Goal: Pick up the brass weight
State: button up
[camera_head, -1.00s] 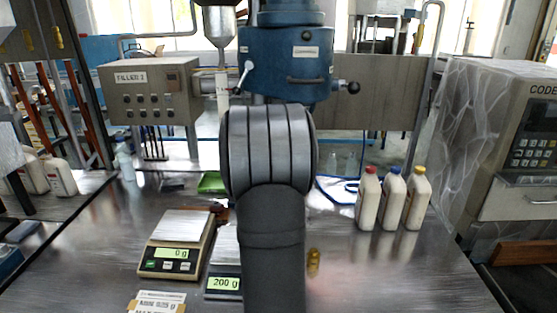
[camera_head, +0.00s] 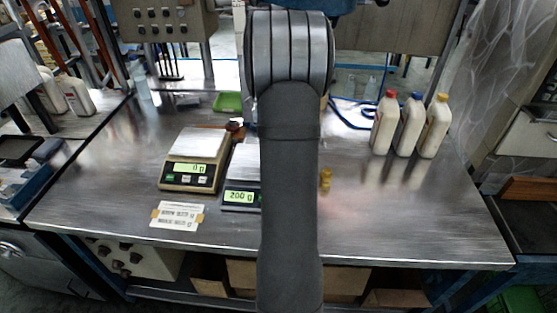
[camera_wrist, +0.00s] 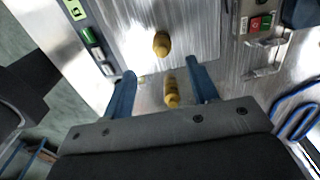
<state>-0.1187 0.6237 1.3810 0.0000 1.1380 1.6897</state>
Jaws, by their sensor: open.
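One brass weight (camera_head: 325,180) stands on the metal table just right of my arm in the head view. In the wrist view a brass weight (camera_wrist: 171,92) lies in the gap between my two blue fingers, with space on both sides. A second brass weight (camera_wrist: 161,44) is on the steel pan of a scale (camera_wrist: 205,30), beyond the fingertips. My gripper (camera_wrist: 160,70) is open and holds nothing. In the head view my arm hides the gripper and part of the scale reading 200 g (camera_head: 239,196).
Another scale (camera_head: 189,176) stands to the left, with a label card (camera_head: 177,215) before it. Several bottles are about; those with red (camera_head: 384,125), blue (camera_head: 409,128) and yellow caps (camera_head: 434,128) stand at right. A green tray (camera_head: 228,103) is behind. The right front of the table is clear.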

jog(key=shift+w+f, duration=0.15)
jog(key=shift+f, duration=3.45)
jog(key=shift+c, duration=0.4)
